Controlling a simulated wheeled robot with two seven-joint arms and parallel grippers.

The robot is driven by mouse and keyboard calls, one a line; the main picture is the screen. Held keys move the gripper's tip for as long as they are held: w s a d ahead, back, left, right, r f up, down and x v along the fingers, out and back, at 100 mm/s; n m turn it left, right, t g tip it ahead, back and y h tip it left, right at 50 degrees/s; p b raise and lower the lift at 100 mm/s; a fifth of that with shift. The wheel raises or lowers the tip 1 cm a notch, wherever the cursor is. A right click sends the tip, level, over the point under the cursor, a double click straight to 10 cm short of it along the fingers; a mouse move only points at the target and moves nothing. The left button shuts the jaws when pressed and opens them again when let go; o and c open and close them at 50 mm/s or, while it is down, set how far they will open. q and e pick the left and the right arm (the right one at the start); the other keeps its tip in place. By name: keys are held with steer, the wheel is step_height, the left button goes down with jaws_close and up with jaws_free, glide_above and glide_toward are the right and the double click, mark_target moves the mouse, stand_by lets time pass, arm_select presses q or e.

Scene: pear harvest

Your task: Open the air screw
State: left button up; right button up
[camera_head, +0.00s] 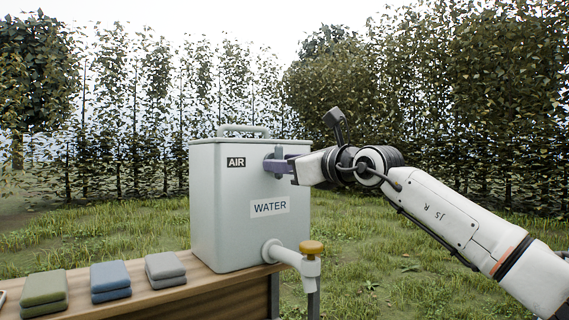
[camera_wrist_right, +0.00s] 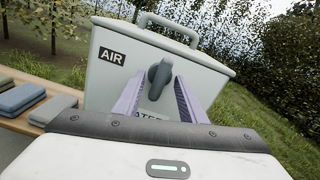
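The air screw is a dark grey knob (camera_wrist_right: 159,76) on the front of a pale grey tank (camera_wrist_right: 105,80), right of the black AIR label (camera_wrist_right: 112,56). In the head view the tank (camera_head: 215,190) stands upright and the knob (camera_head: 278,152) is partly hidden by my right gripper (camera_head: 276,166). In the right wrist view the two purple fingers of that gripper (camera_wrist_right: 160,85) are apart, one on each side of the knob. Whether they touch it I cannot tell. The WATER label (camera_head: 269,207) is below. My left gripper is not in view.
A white spout with a yellow-brown tap knob (camera_head: 311,247) sticks out low on the tank. Green (camera_head: 44,288), blue (camera_head: 110,279) and grey (camera_head: 165,268) folded cloths lie on the wooden bench (camera_head: 215,282). Grass and trees lie behind.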

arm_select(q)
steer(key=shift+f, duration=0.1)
